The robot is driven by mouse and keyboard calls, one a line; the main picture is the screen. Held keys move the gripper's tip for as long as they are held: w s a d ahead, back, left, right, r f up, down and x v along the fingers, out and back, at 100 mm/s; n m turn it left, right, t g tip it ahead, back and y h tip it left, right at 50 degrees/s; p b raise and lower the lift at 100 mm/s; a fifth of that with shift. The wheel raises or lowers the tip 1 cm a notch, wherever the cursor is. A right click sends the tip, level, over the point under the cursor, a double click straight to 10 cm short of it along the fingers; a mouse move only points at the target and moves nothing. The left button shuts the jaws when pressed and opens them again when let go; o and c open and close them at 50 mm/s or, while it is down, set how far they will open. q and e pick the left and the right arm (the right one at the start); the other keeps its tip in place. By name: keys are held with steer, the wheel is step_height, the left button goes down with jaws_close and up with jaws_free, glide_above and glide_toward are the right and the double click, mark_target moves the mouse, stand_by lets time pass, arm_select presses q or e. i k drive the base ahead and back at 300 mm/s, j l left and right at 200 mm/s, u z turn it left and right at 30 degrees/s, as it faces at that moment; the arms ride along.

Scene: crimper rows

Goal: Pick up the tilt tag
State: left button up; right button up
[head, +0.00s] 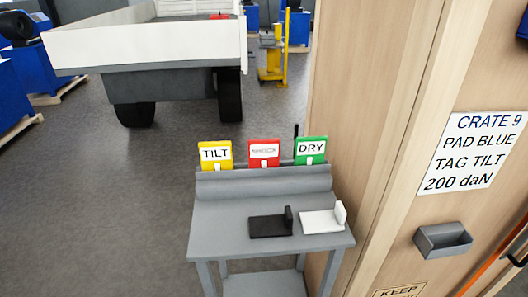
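The tilt tag (215,154) is a yellow square card with a white label reading TILT. It stands upright at the left end of a row of tags along the back of a small grey table (215,240). A red tag (264,153) stands beside it in the middle, its label too small to read. A green tag (311,150) reading DRY stands at the right end. Neither of my grippers shows in the head view.
A black bracket-like piece (268,226) and a white one (322,220) lie on the table. A wooden crate (375,120) stands close at right, with a sign (474,152) and a small grey holder (442,240). Open floor (100,220) lies left of the table.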

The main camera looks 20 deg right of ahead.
mark_target(214, 156)
steer(key=j, duration=1.55)
steer(key=k, duration=0.05)
